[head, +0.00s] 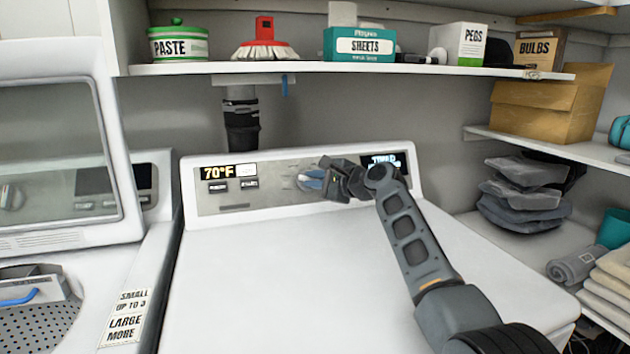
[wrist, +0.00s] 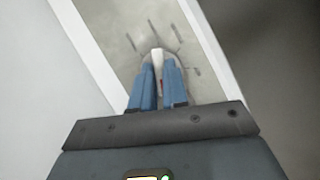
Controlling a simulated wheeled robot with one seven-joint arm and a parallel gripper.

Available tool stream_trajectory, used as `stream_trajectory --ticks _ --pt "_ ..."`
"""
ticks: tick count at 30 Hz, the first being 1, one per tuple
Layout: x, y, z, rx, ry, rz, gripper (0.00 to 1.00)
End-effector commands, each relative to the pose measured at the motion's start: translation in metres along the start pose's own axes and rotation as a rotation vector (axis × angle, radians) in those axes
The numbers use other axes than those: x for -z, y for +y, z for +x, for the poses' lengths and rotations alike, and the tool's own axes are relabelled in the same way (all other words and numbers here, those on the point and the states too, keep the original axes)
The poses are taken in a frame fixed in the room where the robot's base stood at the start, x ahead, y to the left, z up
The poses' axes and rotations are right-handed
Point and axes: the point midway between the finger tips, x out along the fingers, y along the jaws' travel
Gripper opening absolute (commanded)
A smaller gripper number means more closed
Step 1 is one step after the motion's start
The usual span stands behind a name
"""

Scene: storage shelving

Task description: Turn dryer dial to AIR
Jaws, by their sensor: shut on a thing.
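The dryer (head: 270,270) stands in the middle of the head view, with a grey control panel (head: 270,183) along its back. My gripper (head: 308,180) reaches the panel near its middle and covers most of the dial there. In the wrist view the dial's pale raised grip (wrist: 157,56) sits between the blue fingertips of my gripper (wrist: 160,68), which are closed on it. Several dark tick marks ring the dial on the panel (wrist: 188,35). The labels around the dial are too small or blurred to read.
A display on the panel's left reads 70°F (head: 217,173); a second display (head: 384,160) is partly behind my arm. A shelf (head: 340,68) above holds a paste tub (head: 178,44), a brush (head: 265,45) and boxes. The dryer's top is clear. A washer (head: 55,150) stands at left.

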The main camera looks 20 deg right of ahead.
Motion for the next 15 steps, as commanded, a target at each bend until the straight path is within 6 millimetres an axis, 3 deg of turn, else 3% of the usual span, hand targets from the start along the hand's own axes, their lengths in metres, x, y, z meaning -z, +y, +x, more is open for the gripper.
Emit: stream_trajectory --ticks 15 --pt "-0.0015 -0.0047 0.0001 -0.182 -0.001 -0.334 0.00"
